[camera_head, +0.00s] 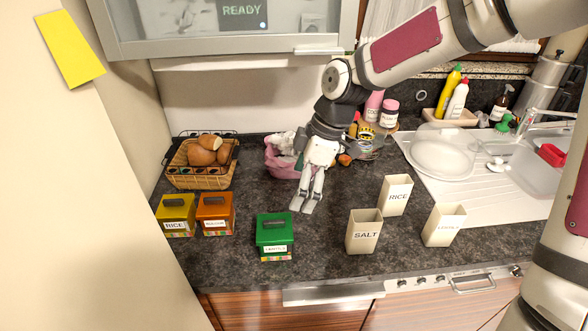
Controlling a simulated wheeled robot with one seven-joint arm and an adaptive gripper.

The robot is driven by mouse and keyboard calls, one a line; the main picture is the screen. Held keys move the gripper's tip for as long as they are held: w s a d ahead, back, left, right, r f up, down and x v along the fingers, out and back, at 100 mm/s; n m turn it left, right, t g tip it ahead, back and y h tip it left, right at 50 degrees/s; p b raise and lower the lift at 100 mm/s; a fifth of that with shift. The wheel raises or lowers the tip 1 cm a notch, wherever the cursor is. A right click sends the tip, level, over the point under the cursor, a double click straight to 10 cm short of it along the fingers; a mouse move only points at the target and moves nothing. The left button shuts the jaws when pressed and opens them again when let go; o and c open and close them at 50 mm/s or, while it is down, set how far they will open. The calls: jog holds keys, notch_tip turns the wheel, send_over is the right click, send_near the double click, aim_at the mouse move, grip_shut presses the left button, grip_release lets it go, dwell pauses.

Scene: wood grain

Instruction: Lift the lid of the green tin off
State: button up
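The green tin (274,247) stands on the dark countertop near its front edge, with a white label on its front. Its green lid (275,227) sits on top and has a dark handle. My gripper (304,208) points down, behind and to the right of the tin, apart from the lid. Its two fingers look close together with a narrow gap, and nothing shows between them.
A yellow rice tin (176,222) and an orange tin (215,222) stand left. Open cream boxes (364,238) stand right.

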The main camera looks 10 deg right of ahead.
aim_at(274, 221)
jog(key=shift+n+y, duration=0.3)
jog(key=shift+y, duration=0.1)
jog(key=x, duration=1.3)
jog(key=shift+w+a+f, duration=0.1)
jog(key=shift+w+a, duration=0.1)
jog(key=shift+a, duration=0.3)
jog(key=c, duration=1.4)
jog(key=shift+r+p, duration=0.35)
jog(key=shift+r, duration=0.9)
